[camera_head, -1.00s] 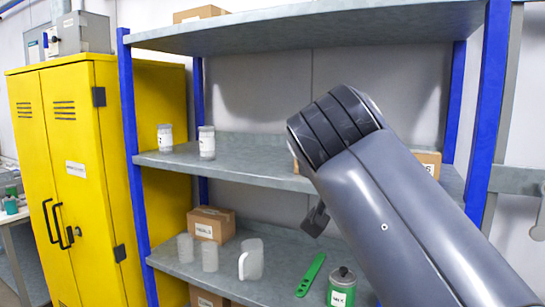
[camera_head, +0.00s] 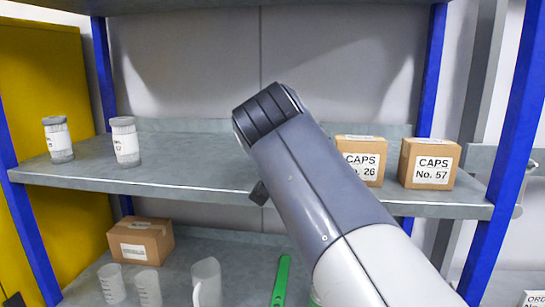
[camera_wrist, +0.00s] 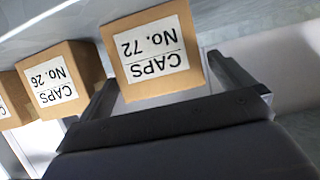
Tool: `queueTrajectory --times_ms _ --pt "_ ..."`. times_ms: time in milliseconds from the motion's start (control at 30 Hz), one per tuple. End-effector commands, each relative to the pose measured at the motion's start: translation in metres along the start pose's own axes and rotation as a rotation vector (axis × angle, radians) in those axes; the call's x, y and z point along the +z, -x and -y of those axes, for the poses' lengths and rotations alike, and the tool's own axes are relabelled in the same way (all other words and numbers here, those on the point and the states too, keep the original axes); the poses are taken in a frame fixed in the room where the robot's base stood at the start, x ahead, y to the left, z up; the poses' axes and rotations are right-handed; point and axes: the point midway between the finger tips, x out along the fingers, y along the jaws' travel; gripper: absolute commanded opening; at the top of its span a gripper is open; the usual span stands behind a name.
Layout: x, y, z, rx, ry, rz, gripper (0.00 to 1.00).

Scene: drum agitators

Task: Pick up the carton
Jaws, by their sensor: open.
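Three cardboard cartons stand on the middle shelf (camera_head: 180,180). A carton labelled CAPS No. 72 (camera_wrist: 155,45) appears upside down in the wrist view, straight ahead of my gripper (camera_wrist: 162,70). My gripper is open, one finger on each side of that carton in the picture; I cannot tell how deep the fingers reach. The CAPS No. 26 carton (camera_head: 361,160) is partly behind my arm and also shows in the wrist view (camera_wrist: 58,80). The CAPS No. 57 carton (camera_head: 429,163) stands to its right.
Two labelled jars (camera_head: 125,142) stand at the shelf's left. Below are another carton (camera_head: 140,240), clear beakers, a white jug (camera_head: 206,283) and a green tool (camera_head: 282,280). Blue posts (camera_head: 500,160) bound the rack; a yellow cabinet (camera_head: 40,90) stands left. The shelf between jars and arm is clear.

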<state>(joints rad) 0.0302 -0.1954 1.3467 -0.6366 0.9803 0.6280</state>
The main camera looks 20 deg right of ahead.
Motion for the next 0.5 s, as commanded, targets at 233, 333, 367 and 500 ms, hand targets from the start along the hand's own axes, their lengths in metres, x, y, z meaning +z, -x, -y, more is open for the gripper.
queueTrajectory --times_ms 233,333,367,500 --pt "-0.006 -0.022 0.0 0.004 0.001 0.004 1.0" --pt "-0.006 -0.037 0.0 0.003 0.0 0.003 1.0" --pt "-0.005 -0.041 0.001 0.003 0.0 0.003 1.0" --pt "-0.004 -0.051 0.001 0.001 -0.001 0.0 1.0"
